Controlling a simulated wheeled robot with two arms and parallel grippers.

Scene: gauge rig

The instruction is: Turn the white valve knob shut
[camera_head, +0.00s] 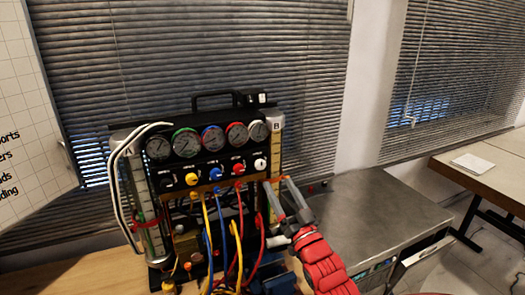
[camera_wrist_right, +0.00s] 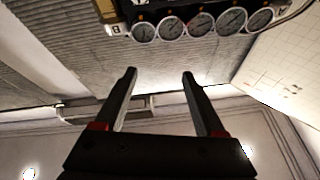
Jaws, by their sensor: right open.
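The white valve knob (camera_head: 260,163) is at the right end of the row of knobs on the rig's black panel (camera_head: 215,172), below the white-rimmed gauge (camera_head: 259,131). My right gripper (camera_head: 277,182) is open and empty, just below and right of the white knob in the head view, with its fingers pointing up toward the rig. I cannot tell how far apart they are in depth. In the right wrist view the open fingers (camera_wrist_right: 160,73) have nothing between them, and the white knob is not clearly seen. My left gripper is not in view.
Yellow, blue and red knobs sit left of the white one, with coloured hoses (camera_head: 208,235) hanging below. Several gauges (camera_wrist_right: 200,25) line the rig. A clear tube (camera_head: 275,148) marked B stands close on the right. A grey cabinet (camera_head: 365,215) is right of the arm.

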